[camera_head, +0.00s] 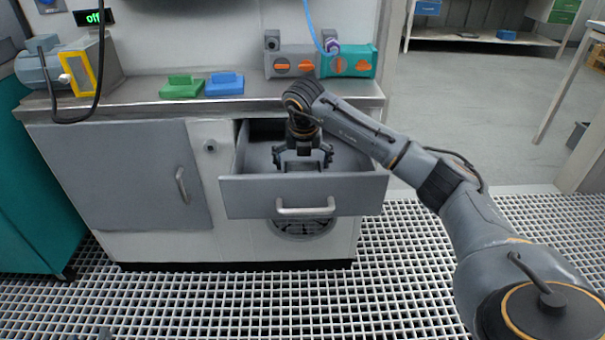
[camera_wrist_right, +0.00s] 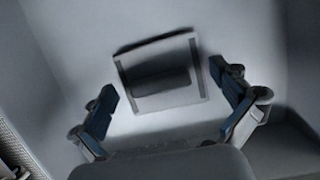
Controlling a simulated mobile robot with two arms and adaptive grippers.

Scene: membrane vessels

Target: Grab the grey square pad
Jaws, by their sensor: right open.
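The grey square pad (camera_wrist_right: 160,74) shows in the right wrist view, with a darker raised block in its middle. It lies on the floor of the open drawer, a little tilted in the picture. My right gripper (camera_wrist_right: 168,112) is open, with one finger to the left of the pad and one to the right, both apart from it. In the head view my right gripper (camera_head: 303,160) points down into the open drawer (camera_head: 250,196). The pad is hidden there behind the gripper and the drawer front. My left gripper is not in view.
A green pad (camera_head: 181,88) and a blue pad (camera_head: 224,84) lie on the counter (camera_head: 140,93) above the drawer. A grey and teal valve unit (camera_head: 345,64) stands at the counter's back. The drawer walls enclose my right gripper.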

